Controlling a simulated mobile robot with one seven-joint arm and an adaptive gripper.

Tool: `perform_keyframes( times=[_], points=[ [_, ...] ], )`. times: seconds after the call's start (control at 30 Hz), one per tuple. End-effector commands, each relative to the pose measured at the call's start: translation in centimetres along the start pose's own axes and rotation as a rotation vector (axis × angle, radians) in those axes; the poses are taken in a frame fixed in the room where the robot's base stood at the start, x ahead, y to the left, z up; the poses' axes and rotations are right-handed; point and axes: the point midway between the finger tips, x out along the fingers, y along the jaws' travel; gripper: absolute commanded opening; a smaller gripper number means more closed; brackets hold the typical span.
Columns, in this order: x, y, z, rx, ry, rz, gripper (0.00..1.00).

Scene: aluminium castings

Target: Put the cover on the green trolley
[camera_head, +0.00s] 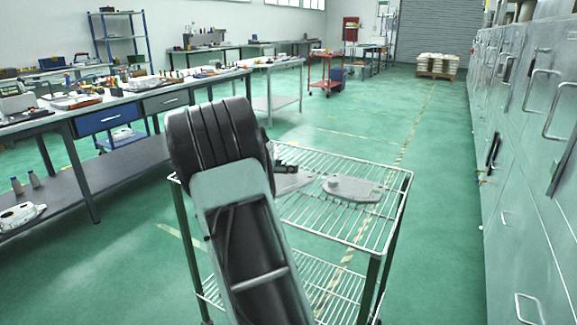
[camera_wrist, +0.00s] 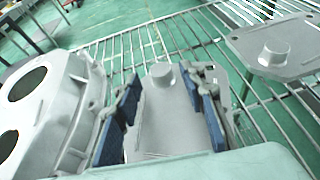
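The green trolley (camera_head: 372,277) has wire shelves and stands in front of me. A grey cast cover (camera_wrist: 166,121) with a round boss lies between my gripper's blue finger pads in the wrist view. In the head view part of this cover (camera_head: 291,183) shows at the trolley's top shelf, beside my arm. My gripper (camera_wrist: 162,95) has its fingers spread, one on each side of the cover. The frames do not show clearly whether the pads press on it. My arm hides most of the gripper in the head view.
A second grey cover (camera_head: 352,189) lies on the top shelf to the right, also in the wrist view (camera_wrist: 279,53). A grey housing with large round holes (camera_wrist: 62,107) is close by the left finger. Metal cabinets (camera_head: 525,120) line the right; a workbench (camera_head: 110,105) stands left.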

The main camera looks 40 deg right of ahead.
Motion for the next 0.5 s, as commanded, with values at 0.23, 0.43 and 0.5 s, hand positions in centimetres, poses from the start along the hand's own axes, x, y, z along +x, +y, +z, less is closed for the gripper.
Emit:
perform_keyframes(
  times=[0.23, 0.43, 0.5],
  points=[
    [-5.7, 0.1, 0.2, -0.001, 0.0, 0.002, 0.38],
    [-8.3, 0.0, 0.1, 0.0, 0.0, 0.001, 0.38],
    [-8.8, 0.0, 0.1, 0.0, 0.0, 0.0, 0.38]
  ],
)
